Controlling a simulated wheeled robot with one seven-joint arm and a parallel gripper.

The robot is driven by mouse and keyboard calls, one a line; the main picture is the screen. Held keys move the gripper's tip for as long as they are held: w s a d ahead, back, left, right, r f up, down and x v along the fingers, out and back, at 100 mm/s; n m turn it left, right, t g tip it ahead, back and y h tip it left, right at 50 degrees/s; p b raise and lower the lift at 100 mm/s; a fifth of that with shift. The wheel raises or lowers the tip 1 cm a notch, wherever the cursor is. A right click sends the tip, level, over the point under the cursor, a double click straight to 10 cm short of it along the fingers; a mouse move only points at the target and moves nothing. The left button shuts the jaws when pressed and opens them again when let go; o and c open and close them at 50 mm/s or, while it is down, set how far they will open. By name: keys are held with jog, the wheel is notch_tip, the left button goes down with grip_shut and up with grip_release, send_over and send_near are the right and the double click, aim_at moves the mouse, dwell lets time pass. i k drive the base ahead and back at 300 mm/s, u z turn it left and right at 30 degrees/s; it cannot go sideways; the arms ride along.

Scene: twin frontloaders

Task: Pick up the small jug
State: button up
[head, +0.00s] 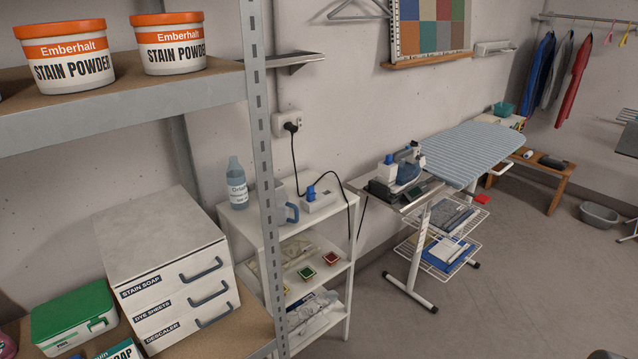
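What looks like the small jug (293,212) stands on the top shelf of the white shelf unit, just right of the metal rack's upright post. Its blue handle shows, and the post hides much of its pale body. A blue bottle (237,187) with a white label stands left of the post on the same unit. A white box with a blue plug (318,201) lies close to the right of the jug. My gripper is not in view.
The metal rack (254,120) fills the left foreground, with stain powder tubs (170,43) and a drawer box (170,270). The ironing board (470,150) stands at right. The floor (520,290) is clear at lower right.

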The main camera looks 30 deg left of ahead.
aim_at(282, 202)
jog(key=i, duration=2.6)
jog(key=u, duration=4.65)
jog(key=i, duration=0.5)
jog(key=z, duration=0.05)
